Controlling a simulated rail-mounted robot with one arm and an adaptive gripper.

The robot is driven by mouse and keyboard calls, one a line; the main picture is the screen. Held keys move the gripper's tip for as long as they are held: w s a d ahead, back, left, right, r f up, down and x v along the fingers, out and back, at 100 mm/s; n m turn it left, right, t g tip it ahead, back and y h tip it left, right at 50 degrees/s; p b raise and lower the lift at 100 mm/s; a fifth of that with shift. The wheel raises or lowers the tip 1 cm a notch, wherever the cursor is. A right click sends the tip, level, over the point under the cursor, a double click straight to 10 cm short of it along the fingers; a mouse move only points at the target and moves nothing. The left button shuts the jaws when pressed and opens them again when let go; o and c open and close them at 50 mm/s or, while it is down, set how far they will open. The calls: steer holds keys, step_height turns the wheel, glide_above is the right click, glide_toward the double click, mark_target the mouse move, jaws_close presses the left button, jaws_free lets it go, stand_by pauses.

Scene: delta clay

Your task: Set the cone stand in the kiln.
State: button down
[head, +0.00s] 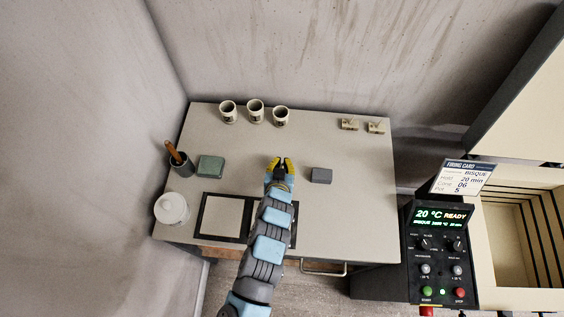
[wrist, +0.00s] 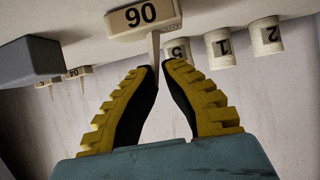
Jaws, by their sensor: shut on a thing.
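My gripper (head: 281,161) is over the middle of the worktable (head: 345,225). In the wrist view my gripper (wrist: 160,68) is shut on the upright spike of a pale cone stand (wrist: 143,17). Its label appears upside down as "90", which reads 06 the right way up. I cannot tell whether its base touches the table. In the head view my gripper hides this stand. The kiln (head: 482,258) is at the right with its top open and a slatted inner wall showing. The kiln lid (head: 521,112) is raised behind it.
Two more cone stands (head: 349,124) (head: 376,127) and three numbered pots (head: 255,106) stand at the back. A grey block (head: 321,175) is right of my gripper. The control box (head: 439,243) and firing card (head: 463,177), reading cone 06, pot 5, flank the kiln's left side.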

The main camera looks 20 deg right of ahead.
steer(key=shift+f, duration=0.1)
steer(key=c, duration=1.2)
jaws_free()
steer(key=shift+c, duration=0.2)
steer(key=shift+s+a+r, duration=0.3)
steer(key=shift+s+r, duration=0.15)
steer(key=p+v, duration=0.2)
steer(key=v, duration=0.8)
steer(key=shift+s+a, duration=0.2)
steer(key=shift+s, duration=0.15)
steer(key=shift+r, duration=0.15)
